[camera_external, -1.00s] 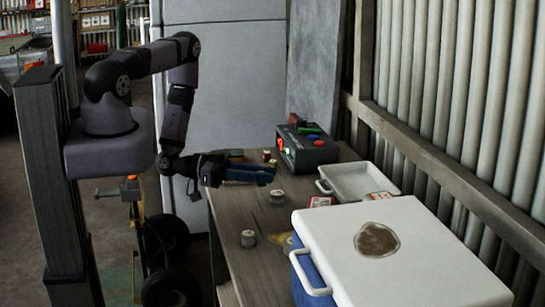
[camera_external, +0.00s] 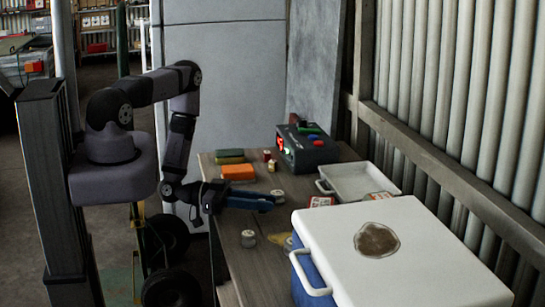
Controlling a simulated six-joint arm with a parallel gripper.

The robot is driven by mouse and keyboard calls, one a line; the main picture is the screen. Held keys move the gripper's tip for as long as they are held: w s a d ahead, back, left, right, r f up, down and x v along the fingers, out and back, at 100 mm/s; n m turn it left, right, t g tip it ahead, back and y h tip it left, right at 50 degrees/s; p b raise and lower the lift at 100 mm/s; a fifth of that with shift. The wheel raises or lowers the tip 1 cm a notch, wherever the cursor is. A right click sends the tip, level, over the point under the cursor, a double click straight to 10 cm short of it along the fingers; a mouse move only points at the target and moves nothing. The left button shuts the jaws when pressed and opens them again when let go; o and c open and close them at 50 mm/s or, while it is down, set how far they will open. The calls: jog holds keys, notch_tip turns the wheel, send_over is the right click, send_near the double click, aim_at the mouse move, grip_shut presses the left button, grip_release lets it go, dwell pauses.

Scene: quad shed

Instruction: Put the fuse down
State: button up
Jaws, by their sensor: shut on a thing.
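My gripper (camera_external: 264,203), with long blue fingers, is over the left part of the wooden workbench (camera_external: 228,262), pointing right. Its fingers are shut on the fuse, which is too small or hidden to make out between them. I cannot tell the fuse's height above the bench. A grey-and-white spool-like piece (camera_external: 278,196) stands just beyond the fingertips, and a similar one (camera_external: 248,238) stands nearer the camera.
An orange block (camera_external: 238,172) and a green block (camera_external: 230,156) lie behind the gripper. Small red-and-cream pieces (camera_external: 271,165), a dark device (camera_external: 307,148) and a white tray (camera_external: 350,186) are farther back. A large white-lidded cooler (camera_external: 430,270) fills the front right.

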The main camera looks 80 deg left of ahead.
aim_at(241, 216)
jog(key=shift+f+b, duration=0.3)
jog(key=shift+f, duration=0.5)
jog(key=shift+f, duration=0.1)
jog(key=shift+f, duration=0.1)
jog(key=o, duration=1)
jog(key=shift+a+v, duration=0.2)
jog(key=shift+v, duration=2.7)
jog(key=shift+s+a+f, duration=0.15)
jog(key=shift+s+a, duration=0.05)
jog(key=shift+s, duration=0.5)
